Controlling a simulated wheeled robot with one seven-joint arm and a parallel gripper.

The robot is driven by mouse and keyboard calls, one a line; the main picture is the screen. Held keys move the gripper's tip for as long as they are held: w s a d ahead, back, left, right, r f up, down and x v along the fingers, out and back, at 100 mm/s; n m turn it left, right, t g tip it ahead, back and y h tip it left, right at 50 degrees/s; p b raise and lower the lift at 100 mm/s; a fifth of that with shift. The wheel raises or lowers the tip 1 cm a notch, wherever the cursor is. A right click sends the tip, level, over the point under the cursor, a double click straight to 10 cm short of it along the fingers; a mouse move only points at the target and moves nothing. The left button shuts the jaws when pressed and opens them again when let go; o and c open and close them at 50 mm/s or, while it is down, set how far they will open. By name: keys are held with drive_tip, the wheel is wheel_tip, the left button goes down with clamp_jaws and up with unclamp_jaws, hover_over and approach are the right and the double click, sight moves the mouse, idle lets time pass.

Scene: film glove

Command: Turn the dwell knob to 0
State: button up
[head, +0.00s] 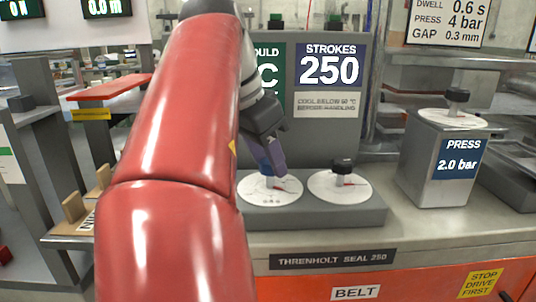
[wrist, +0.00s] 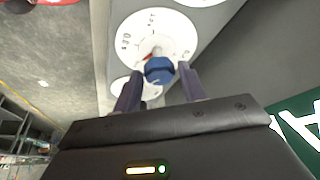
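A round white dial (head: 252,188) sits at the left of the grey block on the bench. In the wrist view the dial (wrist: 180,32) carries a blue knob (wrist: 158,72) and a short red mark beside it. The dial's print is too small to read surely, and I see no name for it. My gripper (head: 271,162) is over this dial and hides most of the knob in the head view. In the wrist view my gripper (wrist: 158,73) is open, with one finger on each side of the knob. A small gap seems to show at the right finger; contact is unclear.
A second dial with a black knob (head: 343,167) stands close on the right of the same block. A grey box marked PRESS 2.0 bar (head: 448,165) stands farther right with its own black knob (head: 457,97). A sign (head: 448,22) reads DWELL 0.6 s.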

drive_tip(key=c, duration=0.6)
drive_tip(key=shift+n, duration=0.4)
drive_tip(key=n+y, duration=0.1)
drive_tip(key=n, duration=0.1)
drive_tip(key=n+t+y, duration=0.1)
drive_tip(key=n, duration=0.2)
drive_tip(key=shift+s+d+n+t, duration=0.1)
drive_tip(key=shift+s+n+t, duration=0.05)
drive_tip(key=shift+n+t, duration=0.15)
drive_tip(key=n+y, duration=0.1)
drive_tip(key=n, duration=0.1)
drive_tip(key=n+y, duration=0.1)
drive_tip(key=n, duration=0.2)
drive_tip(key=shift+d+t+b, duration=0.2)
drive_tip(key=shift+t+b, duration=0.1)
drive_tip(key=shift+b, duration=0.1)
drive_tip(key=n+y, duration=0.1)
drive_tip(key=n, duration=0.3)
drive_tip(key=n+y, duration=0.1)
drive_tip(key=n, duration=0.1)
drive_tip(key=shift+d+r+n+g+y, duration=0.1)
drive_tip(key=shift+d+n+g+y, duration=0.2)
drive_tip(key=shift+n+g, duration=0.1)
drive_tip(key=n, duration=0.2)
drive_tip(key=n+g+y, duration=0.1)
drive_tip(key=n, duration=0.2)
drive_tip(key=shift+w+d+n+g+p, duration=0.1)
drive_tip(key=shift+w+n+g+p, duration=0.1)
drive_tip(key=shift+n+g+p, duration=0.15)
